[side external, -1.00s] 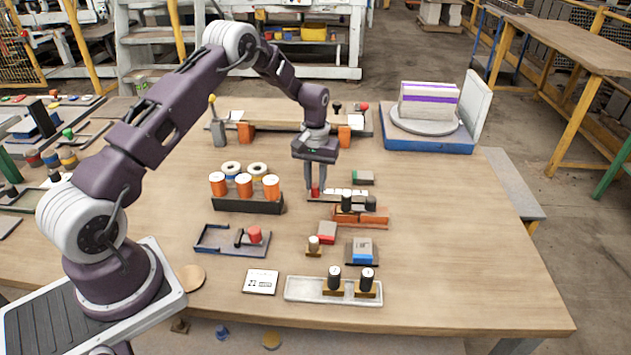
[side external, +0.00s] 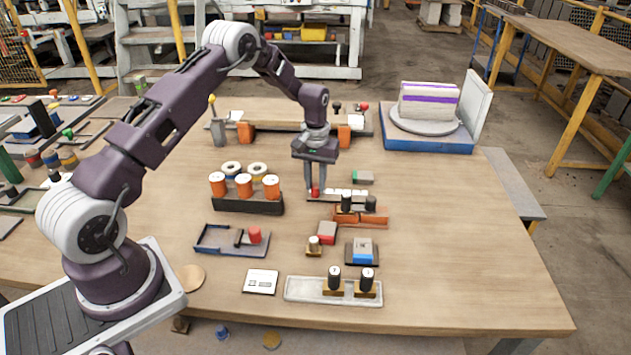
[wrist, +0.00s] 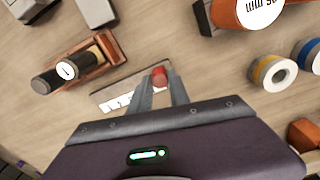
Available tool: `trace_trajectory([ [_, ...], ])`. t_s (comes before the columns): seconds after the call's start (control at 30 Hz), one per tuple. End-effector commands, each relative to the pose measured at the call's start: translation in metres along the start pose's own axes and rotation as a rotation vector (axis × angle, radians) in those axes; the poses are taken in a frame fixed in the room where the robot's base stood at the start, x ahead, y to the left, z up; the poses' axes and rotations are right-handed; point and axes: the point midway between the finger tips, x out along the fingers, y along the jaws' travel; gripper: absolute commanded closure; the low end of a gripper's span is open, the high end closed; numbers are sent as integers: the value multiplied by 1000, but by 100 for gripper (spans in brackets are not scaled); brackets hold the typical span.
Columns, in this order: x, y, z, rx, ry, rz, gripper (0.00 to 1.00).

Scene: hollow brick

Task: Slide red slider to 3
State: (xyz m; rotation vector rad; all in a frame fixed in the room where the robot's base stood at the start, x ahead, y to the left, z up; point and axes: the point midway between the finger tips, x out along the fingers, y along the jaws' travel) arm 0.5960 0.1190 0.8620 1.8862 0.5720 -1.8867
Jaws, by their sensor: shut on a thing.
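The red slider (side external: 315,191) is a small red knob at the left end of a dark track with a pale marked strip (side external: 346,193), in the side external view. The wrist view also shows the red slider (wrist: 159,77) and the pale strip (wrist: 117,103). My gripper (side external: 316,189) points down over the track and is shut on the red slider. The wrist view shows the fingers of my gripper (wrist: 161,84) on either side of the knob. The marks on the strip are too small to read.
An orange tray with black cylinders (side external: 362,219) stands just in front of the track. A dark rack with orange-capped spools (side external: 247,205) is to the left. A small grey block with a green end (side external: 363,177) lies behind the strip. Bare table lies to the right.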

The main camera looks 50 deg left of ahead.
Motion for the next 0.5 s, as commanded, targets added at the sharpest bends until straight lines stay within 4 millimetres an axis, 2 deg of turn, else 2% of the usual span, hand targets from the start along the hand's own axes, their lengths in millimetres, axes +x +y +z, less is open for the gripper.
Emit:
trace_trajectory([
  [0.37,-1,3,-1,1,1,1,100],
  [0.5,0,27,-6,3,3,1,100],
])
